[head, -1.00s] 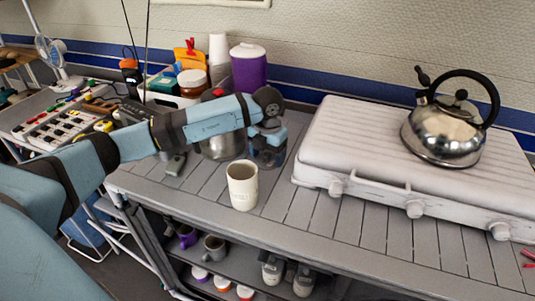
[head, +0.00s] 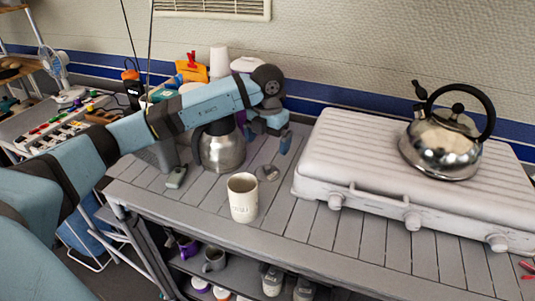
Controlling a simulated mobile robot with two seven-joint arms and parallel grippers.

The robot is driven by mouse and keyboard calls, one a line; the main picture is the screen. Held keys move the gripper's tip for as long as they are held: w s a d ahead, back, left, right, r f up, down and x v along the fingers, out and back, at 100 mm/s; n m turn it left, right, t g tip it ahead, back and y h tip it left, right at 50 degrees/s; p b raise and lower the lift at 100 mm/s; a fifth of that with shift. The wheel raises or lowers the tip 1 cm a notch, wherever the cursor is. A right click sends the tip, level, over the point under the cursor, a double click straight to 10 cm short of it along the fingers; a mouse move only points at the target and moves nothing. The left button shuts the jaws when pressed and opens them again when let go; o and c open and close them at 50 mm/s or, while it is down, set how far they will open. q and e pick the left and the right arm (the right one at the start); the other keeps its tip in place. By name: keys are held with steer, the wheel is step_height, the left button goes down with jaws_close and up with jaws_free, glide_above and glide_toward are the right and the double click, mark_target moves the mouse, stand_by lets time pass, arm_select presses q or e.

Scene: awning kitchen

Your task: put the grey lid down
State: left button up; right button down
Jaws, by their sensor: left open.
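A small grey lid (head: 270,172) lies on the grey slatted table, between the steel jug and the white stove. My left gripper (head: 268,140) is open and empty above the lid, apart from it, with its fingers pointing down. The steel jug (head: 222,150) stands left of the lid, and my left arm passes in front of its top. My right gripper does not show.
A cream mug (head: 243,198) stands in front of the lid. The white stove (head: 345,150) with a steel kettle (head: 440,145) fills the right side. Cups and jars crowd the back behind my arm.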

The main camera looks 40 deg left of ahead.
arm_select(q)
step_height(320, 180, up, 3)
steer(key=shift+r, duration=0.1)
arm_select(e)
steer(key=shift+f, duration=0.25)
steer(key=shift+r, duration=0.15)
